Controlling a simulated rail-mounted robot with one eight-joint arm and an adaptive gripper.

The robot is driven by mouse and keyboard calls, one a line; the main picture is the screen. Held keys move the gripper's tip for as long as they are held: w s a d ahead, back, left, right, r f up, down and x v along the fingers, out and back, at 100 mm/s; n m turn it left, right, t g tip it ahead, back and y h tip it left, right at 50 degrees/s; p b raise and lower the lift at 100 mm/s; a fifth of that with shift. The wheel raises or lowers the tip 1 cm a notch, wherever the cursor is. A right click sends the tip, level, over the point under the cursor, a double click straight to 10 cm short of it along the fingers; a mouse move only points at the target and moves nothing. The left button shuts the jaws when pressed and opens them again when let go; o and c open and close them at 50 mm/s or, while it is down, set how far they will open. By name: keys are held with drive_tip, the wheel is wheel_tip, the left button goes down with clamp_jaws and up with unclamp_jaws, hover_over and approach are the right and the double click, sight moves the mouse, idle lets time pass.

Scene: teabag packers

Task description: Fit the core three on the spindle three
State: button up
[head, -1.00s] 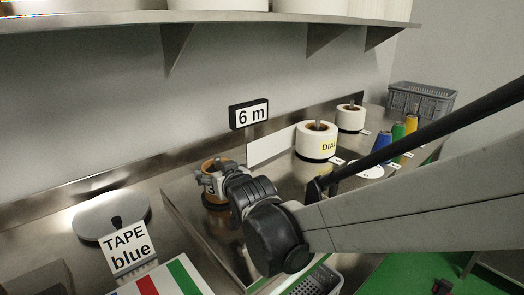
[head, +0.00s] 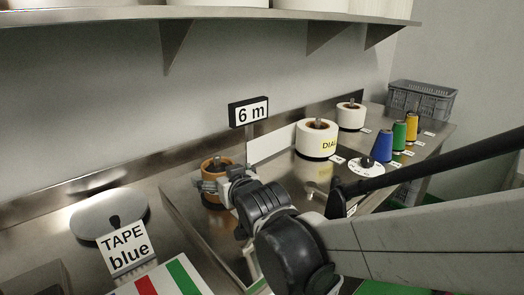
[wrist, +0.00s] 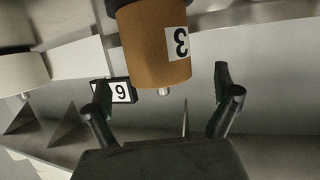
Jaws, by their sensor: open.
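The orange-brown core three (head: 219,164) stands upright at the back left of the steel bench, around the spindle three, whose metal tip (head: 216,160) shows at its top. In the wrist view, which is upside down, core three (wrist: 155,47) bears a white "3" label, and the spindle tip (wrist: 164,92) sticks out of its end. A dark base (wrist: 122,4) shows at its other end. My gripper (head: 214,184) is in front of the core in the head view. In the wrist view my gripper (wrist: 162,85) is open and empty, its fingers apart from the core.
A "6 m" sign (head: 249,113) stands behind the core. White rolls (head: 317,139) and (head: 351,116) stand further right, with blue (head: 382,146), green (head: 399,136) and yellow spools near a dial. A "TAPE blue" sign (head: 124,246) is at front left. A shelf (head: 230,16) hangs above.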

drive_tip(key=shift+s+d+f, duration=0.15)
drive_tip(key=shift+s+d, duration=0.35)
drive_tip(key=shift+s, duration=0.25)
drive_tip(key=shift+s+d+r, duration=0.35)
drive_tip(key=shift+s+r, duration=0.4)
drive_tip(key=shift+s, duration=0.1)
